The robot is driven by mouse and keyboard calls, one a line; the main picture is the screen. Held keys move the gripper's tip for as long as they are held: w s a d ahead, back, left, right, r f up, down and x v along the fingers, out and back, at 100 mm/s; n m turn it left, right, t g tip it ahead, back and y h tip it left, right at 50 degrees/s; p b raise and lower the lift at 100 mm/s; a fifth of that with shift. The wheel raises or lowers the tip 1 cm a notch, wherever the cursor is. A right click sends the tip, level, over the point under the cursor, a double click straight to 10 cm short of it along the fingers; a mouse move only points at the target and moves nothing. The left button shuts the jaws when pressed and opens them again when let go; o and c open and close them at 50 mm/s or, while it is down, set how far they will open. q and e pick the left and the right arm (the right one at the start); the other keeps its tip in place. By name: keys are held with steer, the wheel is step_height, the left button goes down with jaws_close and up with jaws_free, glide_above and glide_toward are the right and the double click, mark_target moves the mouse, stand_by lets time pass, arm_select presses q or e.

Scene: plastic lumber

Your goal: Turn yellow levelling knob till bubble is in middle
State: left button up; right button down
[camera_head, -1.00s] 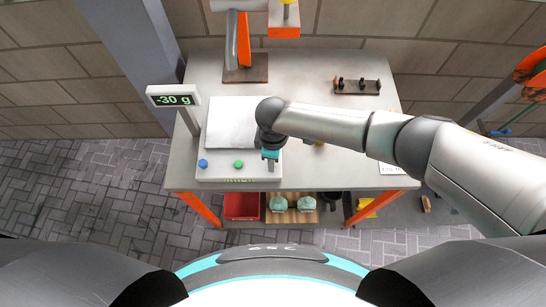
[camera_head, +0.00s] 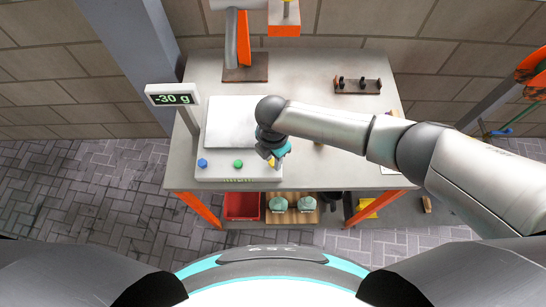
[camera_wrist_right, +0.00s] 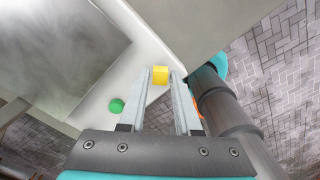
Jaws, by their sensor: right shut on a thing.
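The scale (camera_head: 222,172) stands at the left of the table, with a flat grey pan and a display (camera_head: 173,99) reading -30 g. The yellow knob (camera_head: 271,164) is at the scale's front right corner. In the right wrist view the knob (camera_wrist_right: 160,75) sits between the fingertips of my right gripper (camera_wrist_right: 161,78), which is shut on it. In the head view the right gripper (camera_head: 273,160) partly covers the knob. I cannot make out the bubble in either view. My left gripper is not in view.
A blue knob (camera_head: 202,163) and a green knob (camera_head: 238,164) sit along the scale's front. A dark rack (camera_head: 357,87) stands at the back right of the table, and an orange stand (camera_head: 244,60) at the back. A red bin (camera_head: 242,206) is below.

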steer(key=shift+n, duration=1.1)
steer(key=c, duration=0.6)
jaws_free()
step_height(320, 180, up, 15)
steer(key=shift+r+p, duration=0.15)
steer(key=shift+p, duration=0.3)
